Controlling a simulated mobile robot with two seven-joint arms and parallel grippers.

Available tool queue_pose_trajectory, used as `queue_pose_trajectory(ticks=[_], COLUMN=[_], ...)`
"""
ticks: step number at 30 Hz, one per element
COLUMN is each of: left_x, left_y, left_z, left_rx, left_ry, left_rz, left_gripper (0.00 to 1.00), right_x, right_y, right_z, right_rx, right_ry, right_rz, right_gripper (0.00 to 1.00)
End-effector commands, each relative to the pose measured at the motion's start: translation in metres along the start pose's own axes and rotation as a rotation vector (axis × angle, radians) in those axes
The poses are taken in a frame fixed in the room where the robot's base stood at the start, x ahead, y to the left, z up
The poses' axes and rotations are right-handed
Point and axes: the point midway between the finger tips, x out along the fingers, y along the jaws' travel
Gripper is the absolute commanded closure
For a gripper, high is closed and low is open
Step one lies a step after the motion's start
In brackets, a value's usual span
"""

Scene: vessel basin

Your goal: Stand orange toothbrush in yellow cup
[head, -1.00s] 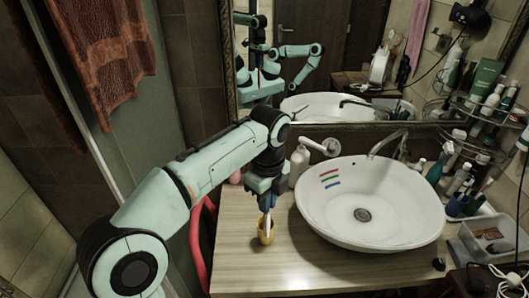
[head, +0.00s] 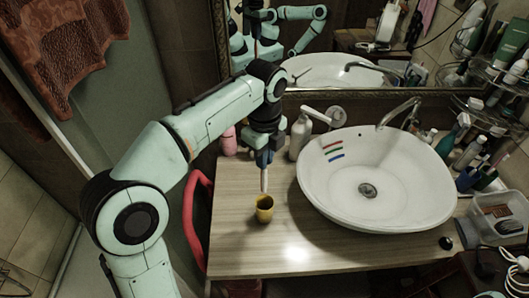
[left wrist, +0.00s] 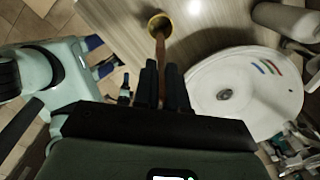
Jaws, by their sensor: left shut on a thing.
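My left gripper (head: 264,163) is shut on the toothbrush (head: 263,183) and points down above the counter. The toothbrush hangs nearly upright, pale in the head view and orange-brown in the left wrist view (left wrist: 160,48). The yellow cup (head: 264,212) stands upright on the counter, directly below it. In the head view the brush's lower end is at or just above the cup's back rim; whether it is inside cannot be told. In the left wrist view the brush's end overlaps the cup (left wrist: 153,21). My other arm's parts show at the left there, its jaws unclear.
The white basin (head: 385,195) stands right of the cup, with red, green and blue strips (head: 334,151) on its inner wall. A soap dispenser (head: 300,137) and a pink bottle (head: 229,140) stand behind. The wooden counter (head: 235,245) is clear around the cup.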

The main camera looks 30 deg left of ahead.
Motion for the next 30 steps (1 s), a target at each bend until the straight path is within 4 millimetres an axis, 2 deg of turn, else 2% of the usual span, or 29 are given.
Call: queue_pose_trajectory(ticks=[15,30], left_x=[0.040,0.078], left_y=[0.000,0.000], left_z=[-0.001,-0.001], left_rx=[0.001,0.000], left_ry=[0.000,0.000], left_rz=[0.001,0.001], left_gripper=[1.00,1.00], right_x=[0.034,0.055], right_y=[0.019,0.030], right_z=[0.021,0.031], right_rx=[0.010,0.014], right_ry=[-0.028,-0.042], right_rz=[0.010,0.014], right_gripper=[0.00,0.00])
